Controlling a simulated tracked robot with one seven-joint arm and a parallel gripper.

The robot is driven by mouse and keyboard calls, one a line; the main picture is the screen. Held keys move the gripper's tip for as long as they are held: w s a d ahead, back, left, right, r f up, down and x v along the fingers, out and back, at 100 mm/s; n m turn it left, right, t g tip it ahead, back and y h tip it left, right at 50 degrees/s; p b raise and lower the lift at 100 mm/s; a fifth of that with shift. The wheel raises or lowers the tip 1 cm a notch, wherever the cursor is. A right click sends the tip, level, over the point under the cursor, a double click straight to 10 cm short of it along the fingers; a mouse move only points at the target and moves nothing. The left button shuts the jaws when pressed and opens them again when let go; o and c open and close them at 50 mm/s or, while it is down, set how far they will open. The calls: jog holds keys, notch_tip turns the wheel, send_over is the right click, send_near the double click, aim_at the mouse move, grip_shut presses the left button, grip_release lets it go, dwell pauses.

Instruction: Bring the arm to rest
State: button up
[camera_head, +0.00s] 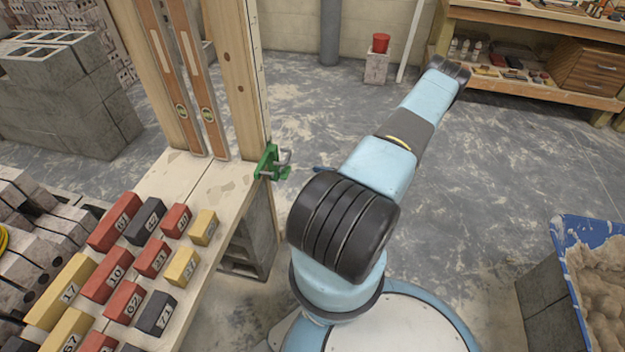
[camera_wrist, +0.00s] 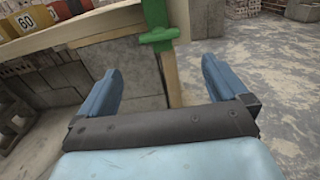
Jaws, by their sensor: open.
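My gripper (camera_wrist: 155,90) shows in the wrist view with its two blue fingers wide apart and nothing between them. Beyond the fingers are a green clamp (camera_wrist: 158,38) on a wooden post and grey blocks below the bench edge. In the head view my light-blue arm rises from the round base and stretches up and to the right over the floor.
A wooden bench (camera_head: 190,185) at left holds numbered bricks (camera_head: 115,275) and upright levels. A green clamp (camera_head: 271,163) sticks out at its corner. A blue tub (camera_head: 572,270) of mortar stands at right. Shelves (camera_head: 540,75) stand at the back right. The floor (camera_head: 510,160) between is clear.

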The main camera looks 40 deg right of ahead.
dwell(0.5)
jog(key=w+a+r+n+g+h, duration=0.1)
jog(key=a+r+n+g, duration=0.4)
jog(key=r, duration=0.7)
jog(key=w+a+r+n+g, duration=0.2)
jog(key=a+r+n+g, duration=0.3)
jog(key=r, duration=0.6)
jog(key=w+a+r+n+g+h, duration=0.1)
jog(key=a+r+n+g, duration=0.25)
jog(key=r+n, duration=0.6)
jog(key=s+a+r+n+h, duration=0.25)
jog(key=s+a+r, duration=0.2)
jog(key=r, duration=0.45)
jog(key=s+a+r+n+h, duration=0.1)
jog(key=s+a+r+h, duration=0.2)
jog(key=a+r, duration=0.35)
jog(key=s+a+r+n+t+h, duration=0.2)
jog(key=s+r+n+t, duration=0.3)
jog(key=s+r, duration=0.6)
jog(key=shift+s+a+r+n+h, duration=0.3)
jog(key=shift+s+h, duration=0.15)
jog(key=shift+h, duration=0.3)
